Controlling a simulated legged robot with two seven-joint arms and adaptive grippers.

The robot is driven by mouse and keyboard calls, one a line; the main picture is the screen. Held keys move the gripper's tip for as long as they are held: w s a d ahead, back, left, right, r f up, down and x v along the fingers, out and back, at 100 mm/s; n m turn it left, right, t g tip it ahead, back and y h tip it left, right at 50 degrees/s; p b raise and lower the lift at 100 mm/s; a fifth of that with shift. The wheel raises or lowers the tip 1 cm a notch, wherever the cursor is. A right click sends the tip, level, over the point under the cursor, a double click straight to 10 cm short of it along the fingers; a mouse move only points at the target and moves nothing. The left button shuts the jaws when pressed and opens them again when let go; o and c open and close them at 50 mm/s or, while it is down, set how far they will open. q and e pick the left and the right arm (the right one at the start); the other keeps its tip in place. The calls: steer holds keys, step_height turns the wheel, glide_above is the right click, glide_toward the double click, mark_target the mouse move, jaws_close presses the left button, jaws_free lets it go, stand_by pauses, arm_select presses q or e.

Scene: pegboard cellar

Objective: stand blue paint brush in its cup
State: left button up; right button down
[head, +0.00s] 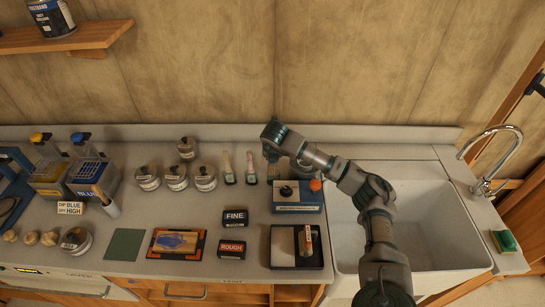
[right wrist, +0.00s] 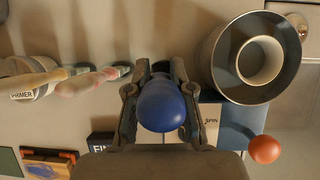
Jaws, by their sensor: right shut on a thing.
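My right gripper (head: 272,156) points down at the back of the counter, just right of the two standing brushes. In the right wrist view its fingers (right wrist: 160,82) are closed around a rounded blue piece, which I take for the blue paint brush (right wrist: 162,106), seen end-on. The blue end hides what is below it, so I cannot tell whether the brush stands in its cup or is held above it. A pale brush (head: 227,167) and a pinkish brush (head: 251,167) stand upright in small dark cups in the same row. My left gripper is out of view.
A blue box (head: 297,208) with a black knob and an orange ball (head: 315,185) stands in front of the gripper. A wide grey round vessel (right wrist: 217,60) is close beside it. Lidded jars (head: 148,178) stand left; the sink (head: 420,225) is right.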

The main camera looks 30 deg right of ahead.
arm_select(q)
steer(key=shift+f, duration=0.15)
arm_select(e)
steer(key=f, duration=0.1)
steer(key=s+f+g, duration=0.1)
steer(key=f, duration=0.1)
steer(key=shift+f, duration=0.15)
steer(key=c, duration=0.9)
jaws_free()
steer(key=shift+w+f, duration=0.15)
steer(key=shift+c, duration=0.2)
steer(key=shift+w+d+r, duration=0.2)
steer(key=shift+w+d, duration=0.15)
steer(key=shift+d, duration=0.05)
steer(key=v, duration=0.4)
steer(key=shift+w+a+r, duration=0.15)
steer(key=shift+a+r, duration=0.05)
steer(key=shift+a, duration=0.15)
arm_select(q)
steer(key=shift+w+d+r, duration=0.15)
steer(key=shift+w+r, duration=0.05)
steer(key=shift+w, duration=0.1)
arm_select(e)
steer(key=d+v, duration=0.1)
steer(key=v, duration=0.6)
steer(key=shift+s, duration=0.35)
steer(key=shift+a+r, duration=0.1)
steer(key=shift+a, duration=0.1)
